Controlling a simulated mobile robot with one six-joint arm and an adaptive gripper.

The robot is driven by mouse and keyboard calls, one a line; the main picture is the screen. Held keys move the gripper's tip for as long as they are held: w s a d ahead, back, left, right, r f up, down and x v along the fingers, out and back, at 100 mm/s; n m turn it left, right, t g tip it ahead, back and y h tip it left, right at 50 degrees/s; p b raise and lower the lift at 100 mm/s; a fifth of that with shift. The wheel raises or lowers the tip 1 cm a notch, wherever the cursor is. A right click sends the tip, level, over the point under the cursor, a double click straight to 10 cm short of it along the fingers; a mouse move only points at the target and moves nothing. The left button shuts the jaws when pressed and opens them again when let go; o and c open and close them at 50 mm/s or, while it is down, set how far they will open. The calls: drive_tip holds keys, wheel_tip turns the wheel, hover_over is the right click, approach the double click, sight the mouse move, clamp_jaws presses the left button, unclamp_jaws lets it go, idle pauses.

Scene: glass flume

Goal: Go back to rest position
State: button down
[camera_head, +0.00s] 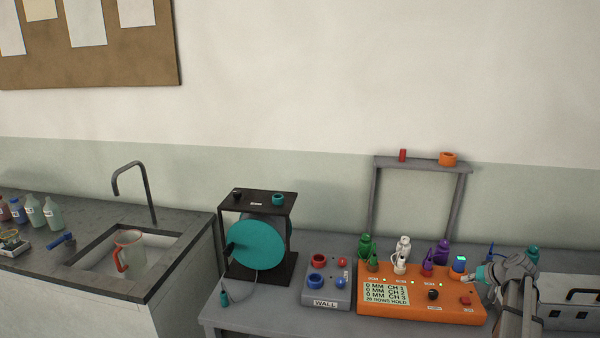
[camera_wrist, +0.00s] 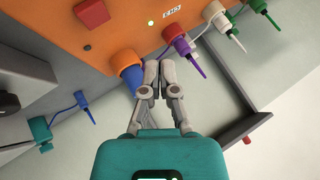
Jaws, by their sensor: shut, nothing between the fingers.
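My gripper (camera_wrist: 155,72) has its two fingers together with nothing between them. In the wrist view they are right beside a blue and orange connector (camera_wrist: 128,70) on the orange box (camera_wrist: 75,40); I cannot tell whether they touch it. In the head view my gripper (camera_head: 472,280) is at the right end of the orange box (camera_head: 420,308), by the blue-topped connector (camera_head: 459,264). My arm comes in from the lower right and hides part of the bench.
Purple (camera_head: 442,252), white (camera_head: 403,250) and green (camera_head: 366,248) plugs stand along the box's back. A grey frame (camera_head: 466,205) rises behind. A WALL box (camera_head: 326,291) and a teal reel (camera_head: 258,247) stand left. Space above the box is open.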

drive_tip(key=a, duration=0.3)
drive_tip(key=a+f+g, duration=0.1)
drive_tip(key=a, duration=0.3)
drive_tip(key=a+n+g, duration=0.1)
drive_tip(key=a, duration=0.3)
drive_tip(key=shift+s+a+f, duration=0.25)
drive_tip(key=shift+s+f, duration=0.15)
drive_tip(key=s+a+f+n+g+h, duration=0.1)
drive_tip(key=s+a+g, duration=0.1)
drive_tip(key=s+a, duration=0.3)
drive_tip(key=s+a+f+n+g+h, duration=0.1)
drive_tip(key=s+a, duration=0.4)
drive_tip(key=a, duration=0.9)
drive_tip(key=s+a+f+n+g+h, duration=0.1)
drive_tip(key=s+a+g, duration=0.2)
drive_tip(key=a, duration=0.7)
drive_tip(key=s, duration=0.2)
drive_tip(key=shift+s+f+h, duration=0.25)
drive_tip(key=shift+s+h, duration=0.05)
drive_tip(key=shift+s, duration=0.05)
